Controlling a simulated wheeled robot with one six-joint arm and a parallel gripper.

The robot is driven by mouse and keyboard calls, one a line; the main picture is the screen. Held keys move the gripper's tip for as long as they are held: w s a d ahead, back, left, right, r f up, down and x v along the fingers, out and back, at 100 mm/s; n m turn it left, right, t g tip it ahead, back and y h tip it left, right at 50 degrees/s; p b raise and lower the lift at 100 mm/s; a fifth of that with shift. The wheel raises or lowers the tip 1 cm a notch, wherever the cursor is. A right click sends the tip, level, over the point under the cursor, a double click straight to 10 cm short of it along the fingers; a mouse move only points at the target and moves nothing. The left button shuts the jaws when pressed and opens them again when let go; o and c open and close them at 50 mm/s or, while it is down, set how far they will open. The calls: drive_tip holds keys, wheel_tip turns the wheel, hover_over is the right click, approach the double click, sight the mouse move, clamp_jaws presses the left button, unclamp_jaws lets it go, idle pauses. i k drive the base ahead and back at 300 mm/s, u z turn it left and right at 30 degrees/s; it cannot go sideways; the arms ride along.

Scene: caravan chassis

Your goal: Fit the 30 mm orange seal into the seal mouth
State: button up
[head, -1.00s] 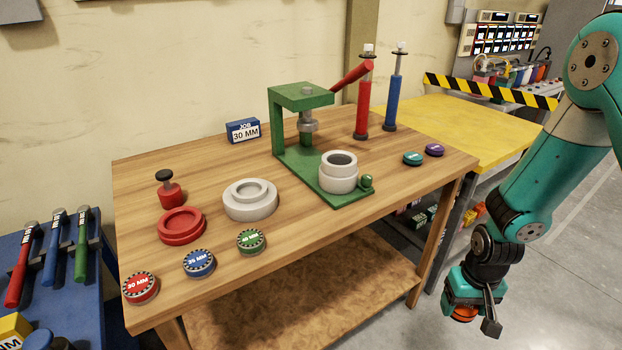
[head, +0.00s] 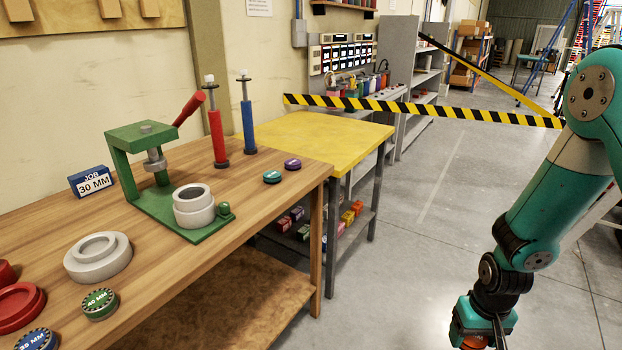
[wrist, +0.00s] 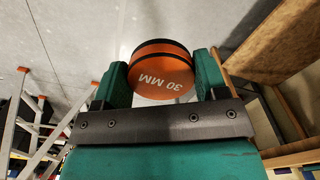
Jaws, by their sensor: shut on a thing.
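My gripper (wrist: 162,84) is shut on the orange seal (wrist: 163,80), a disc marked "30 MM" with a dark band, held between the two green fingers in the wrist view. In the head view the seal (head: 470,342) shows only partly at the bottom edge, under my gripper (head: 484,335), out over the floor right of the bench. No part on the bench is labelled as the seal mouth. A pale stepped ring (head: 97,258) lies on the bench, and a pale hollow cup (head: 194,206) stands on the green press base.
The wooden bench (head: 262,205) holds a green press (head: 150,140) with a red lever, a "30 MM" job block (head: 91,181), and red and blue upright tools. A yellow table (head: 320,138) adjoins it. Striped tape (head: 420,110) spans behind. The floor between bench and arm is clear.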

sight(193, 193)
drive_tip(key=z, duration=1.05)
drive_tip(key=i, duration=1.5)
drive_tip(key=u, duration=3.15)
